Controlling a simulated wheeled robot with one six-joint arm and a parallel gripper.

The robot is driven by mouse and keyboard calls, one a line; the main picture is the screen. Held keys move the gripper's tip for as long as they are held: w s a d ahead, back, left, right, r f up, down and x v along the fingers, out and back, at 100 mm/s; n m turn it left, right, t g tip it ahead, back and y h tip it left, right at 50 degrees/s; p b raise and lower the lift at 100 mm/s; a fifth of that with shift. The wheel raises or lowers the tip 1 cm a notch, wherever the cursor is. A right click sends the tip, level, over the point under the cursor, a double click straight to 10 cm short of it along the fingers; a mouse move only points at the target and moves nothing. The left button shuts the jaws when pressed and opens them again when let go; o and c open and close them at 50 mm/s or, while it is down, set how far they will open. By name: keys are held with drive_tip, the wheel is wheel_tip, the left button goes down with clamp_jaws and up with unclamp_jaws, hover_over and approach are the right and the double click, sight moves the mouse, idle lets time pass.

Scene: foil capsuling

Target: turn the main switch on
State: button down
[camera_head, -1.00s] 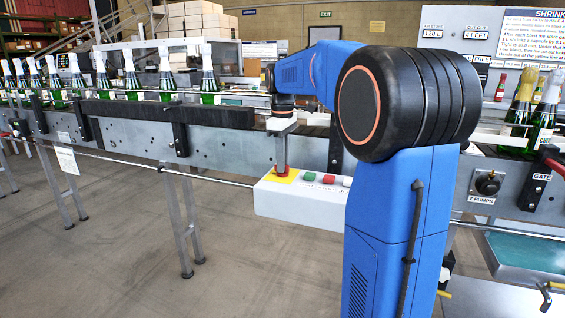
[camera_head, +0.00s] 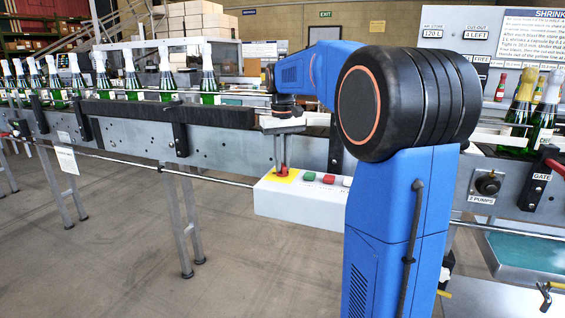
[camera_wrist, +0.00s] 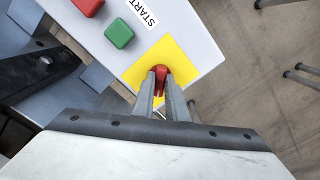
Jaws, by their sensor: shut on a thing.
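The main switch is a red knob (camera_head: 282,172) on a yellow plate (camera_head: 291,178), at the left end of a white control box (camera_head: 290,203). My gripper (camera_head: 281,166) points straight down over it, fingers at the knob. In the wrist view, the red knob (camera_wrist: 160,71) shows between the two grey fingertips of my gripper (camera_wrist: 161,79), which are shut on it. The yellow plate (camera_wrist: 177,52) lies around and under the knob. The fingers partly hide the knob, and I cannot read any position mark.
A green button (camera_wrist: 119,33) and a red button (camera_wrist: 88,5) sit beside the yellow plate on the box, with a START label (camera_wrist: 144,12). The conveyor (camera_head: 230,138) with several green bottles runs behind. Open floor lies at the front left.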

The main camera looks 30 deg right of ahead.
sight(283, 165)
drive_tip(key=m, duration=0.4)
drive_tip(key=shift+m, duration=1.9)
drive_tip(key=shift+r, duration=0.1)
drive_tip(key=c, duration=1.8)
unclamp_jaws()
drive_tip(key=shift+o, duration=0.2)
wheel_tip(283, 165, up, 17)
drive_tip(key=shift+r, duration=0.15)
